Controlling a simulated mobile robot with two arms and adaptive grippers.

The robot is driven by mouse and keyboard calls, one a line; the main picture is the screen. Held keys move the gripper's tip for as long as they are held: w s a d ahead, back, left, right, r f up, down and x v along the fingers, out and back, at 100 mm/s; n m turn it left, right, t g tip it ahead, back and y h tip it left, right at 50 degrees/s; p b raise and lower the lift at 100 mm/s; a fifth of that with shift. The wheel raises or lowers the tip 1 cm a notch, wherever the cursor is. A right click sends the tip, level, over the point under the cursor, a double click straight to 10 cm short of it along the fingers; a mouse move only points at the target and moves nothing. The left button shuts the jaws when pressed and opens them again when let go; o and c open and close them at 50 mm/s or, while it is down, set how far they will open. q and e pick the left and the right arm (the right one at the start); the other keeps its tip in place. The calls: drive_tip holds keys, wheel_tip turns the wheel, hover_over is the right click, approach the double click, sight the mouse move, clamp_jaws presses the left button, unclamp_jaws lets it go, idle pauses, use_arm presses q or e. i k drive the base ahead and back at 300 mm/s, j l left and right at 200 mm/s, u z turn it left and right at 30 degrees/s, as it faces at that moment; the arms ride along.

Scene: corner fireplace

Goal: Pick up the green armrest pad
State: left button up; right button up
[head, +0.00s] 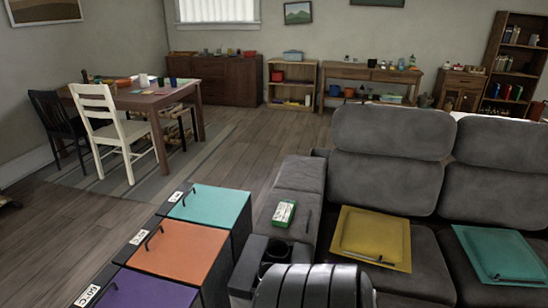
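A small green pad (284,213) with a pale, marked centre lies flat on the grey sofa's left armrest (299,176). Nothing covers it, and its fine markings are too small to read. A thin dark handle-like piece stands just right of it on the armrest.
Teal (210,204), orange (180,250) and purple (146,289) lidded bins stand left of the armrest. A cup holder (276,250) is in front of the pad. Yellow (372,238) and teal (500,254) square pads lie on the seats. A dark ribbed shape fills the bottom centre.

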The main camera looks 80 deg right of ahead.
sight(282, 217)
drive_tip(key=i+z, duration=0.15)
drive_tip(key=z, duration=2.2)
